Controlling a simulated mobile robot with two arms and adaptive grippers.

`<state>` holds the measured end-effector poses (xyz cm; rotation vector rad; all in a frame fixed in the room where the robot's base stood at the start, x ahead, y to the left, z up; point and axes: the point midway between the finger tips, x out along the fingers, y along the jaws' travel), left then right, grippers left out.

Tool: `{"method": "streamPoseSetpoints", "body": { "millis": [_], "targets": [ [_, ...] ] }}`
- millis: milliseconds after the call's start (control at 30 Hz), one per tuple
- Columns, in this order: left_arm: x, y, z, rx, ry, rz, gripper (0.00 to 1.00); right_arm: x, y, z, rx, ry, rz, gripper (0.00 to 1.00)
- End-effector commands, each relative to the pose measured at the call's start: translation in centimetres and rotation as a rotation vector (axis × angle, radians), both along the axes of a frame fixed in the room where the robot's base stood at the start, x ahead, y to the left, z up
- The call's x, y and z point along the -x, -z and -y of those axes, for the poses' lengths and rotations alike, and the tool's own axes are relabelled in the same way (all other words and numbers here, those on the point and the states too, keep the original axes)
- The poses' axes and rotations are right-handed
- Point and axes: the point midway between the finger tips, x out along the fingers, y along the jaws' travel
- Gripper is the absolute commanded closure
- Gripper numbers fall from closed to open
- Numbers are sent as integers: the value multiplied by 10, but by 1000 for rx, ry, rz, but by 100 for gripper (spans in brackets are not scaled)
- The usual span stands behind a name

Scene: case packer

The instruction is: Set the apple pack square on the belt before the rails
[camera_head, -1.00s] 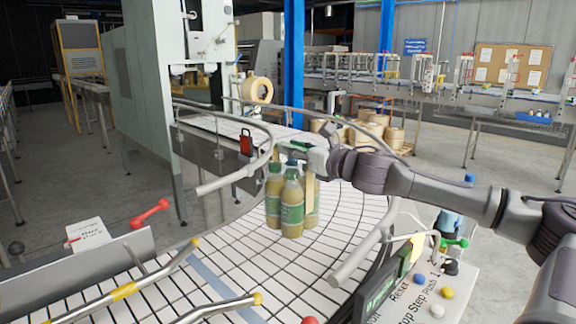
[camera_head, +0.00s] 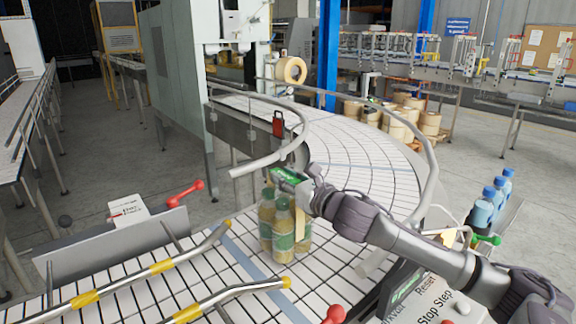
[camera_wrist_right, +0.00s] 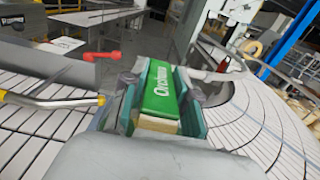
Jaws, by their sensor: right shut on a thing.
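The apple pack (camera_head: 284,227) is a group of bottles with yellow-green juice and green labels, topped by a green card. It stands nearly upright over the white belt (camera_head: 330,275), close to the rail ends; I cannot tell whether its base touches. My right gripper (camera_head: 297,188) is shut on the pack's top. In the right wrist view the green top (camera_wrist_right: 160,92) sits between the two fingers. Two metal rails with yellow bands, the far rail (camera_head: 195,250) and the near rail (camera_head: 240,289), run to the lower left. My left gripper is not in view.
A curved guide rail (camera_head: 262,163) borders the belt behind the pack, with a red padlock-shaped tag (camera_head: 278,124) near it. A red-knobbed lever (camera_head: 185,193) is at left. A button panel (camera_head: 435,300) and blue-capped bottles (camera_head: 490,200) are at right.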

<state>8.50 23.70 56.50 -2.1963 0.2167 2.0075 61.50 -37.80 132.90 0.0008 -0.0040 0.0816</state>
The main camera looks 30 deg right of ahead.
Motion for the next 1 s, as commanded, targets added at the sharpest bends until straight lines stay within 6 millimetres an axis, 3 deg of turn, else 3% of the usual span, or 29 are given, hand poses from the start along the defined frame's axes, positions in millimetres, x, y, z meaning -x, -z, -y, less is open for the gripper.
{"method": "streamPoseSetpoints", "body": {
  "millis": [200, 533, 567, 700, 1000],
  "targets": [
    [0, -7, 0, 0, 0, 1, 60, 0, 12, 0, 1, -3, 11, 100],
    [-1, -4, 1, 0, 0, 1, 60, 0, 15, 0, 3, -3, 12, 100],
    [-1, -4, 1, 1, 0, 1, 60, 0, 20, 0, 2, -2, 2, 70],
    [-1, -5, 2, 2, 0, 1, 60, 0, 20, 0, 1, -2, 2, 46],
    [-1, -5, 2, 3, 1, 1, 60, 0, 18, 0, 0, -2, 2, 46]
  ]
}}
